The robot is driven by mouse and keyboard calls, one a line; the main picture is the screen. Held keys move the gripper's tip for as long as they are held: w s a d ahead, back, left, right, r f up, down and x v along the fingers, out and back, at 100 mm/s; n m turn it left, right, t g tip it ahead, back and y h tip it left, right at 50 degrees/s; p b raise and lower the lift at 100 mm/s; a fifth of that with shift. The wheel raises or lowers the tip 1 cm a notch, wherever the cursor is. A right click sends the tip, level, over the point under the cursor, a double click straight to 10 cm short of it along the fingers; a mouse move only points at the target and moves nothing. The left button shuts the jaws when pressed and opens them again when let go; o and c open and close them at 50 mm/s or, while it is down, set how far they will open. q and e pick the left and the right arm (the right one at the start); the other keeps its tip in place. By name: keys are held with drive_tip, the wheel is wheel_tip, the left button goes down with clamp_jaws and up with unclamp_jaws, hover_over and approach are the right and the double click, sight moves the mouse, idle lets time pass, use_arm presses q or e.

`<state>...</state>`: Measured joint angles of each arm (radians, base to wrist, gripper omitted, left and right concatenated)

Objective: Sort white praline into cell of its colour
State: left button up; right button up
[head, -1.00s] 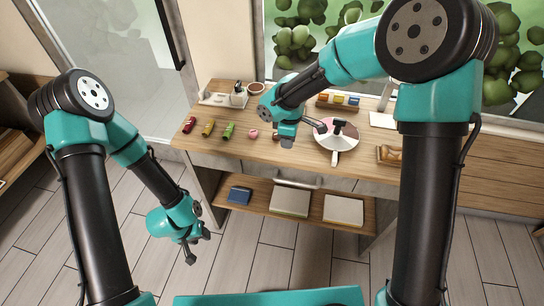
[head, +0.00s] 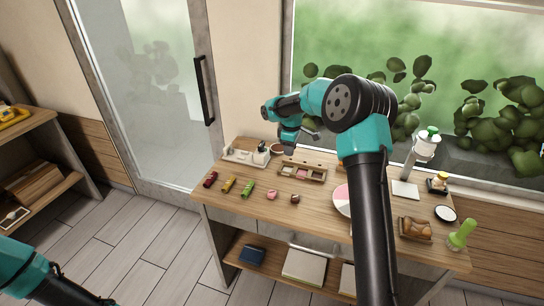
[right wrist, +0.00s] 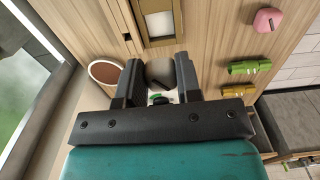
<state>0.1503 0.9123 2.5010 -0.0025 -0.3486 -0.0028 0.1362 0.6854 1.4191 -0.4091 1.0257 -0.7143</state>
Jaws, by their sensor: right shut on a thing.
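The white praline (right wrist: 158,70), greyish in shadow with a dark streak, sits between the fingers of my right gripper (right wrist: 160,85) in the right wrist view. In the head view my right gripper (head: 288,150) is above the back of the table, just behind the left end of the wooden cell box (head: 302,179); the praline is hard to make out there. The box has several cells, one with a pink piece in it. The right wrist view shows part of the box (right wrist: 142,31) with a pale cell. My left gripper is out of the head view.
A pink praline (head: 272,194) and a brown praline (head: 295,198) lie in front of the box. Red, yellow and green wrapped sweets (head: 247,189) lie to their left. A white organiser (head: 240,157) and a brown bowl (right wrist: 105,72) are near the gripper.

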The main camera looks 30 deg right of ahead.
drive_tip(key=shift+d, duration=0.1)
idle(0.3)
hover_over(289, 171)
drive_tip(key=shift+w+d+f, duration=0.1)
drive_tip(key=shift+f, duration=2.65)
drive_tip(key=shift+f, duration=1.45)
idle(1.6)
drive_tip(key=shift+r, duration=0.1)
idle(0.5)
drive_tip(key=o, duration=0.8)
drive_tip(key=shift+c, duration=0.2)
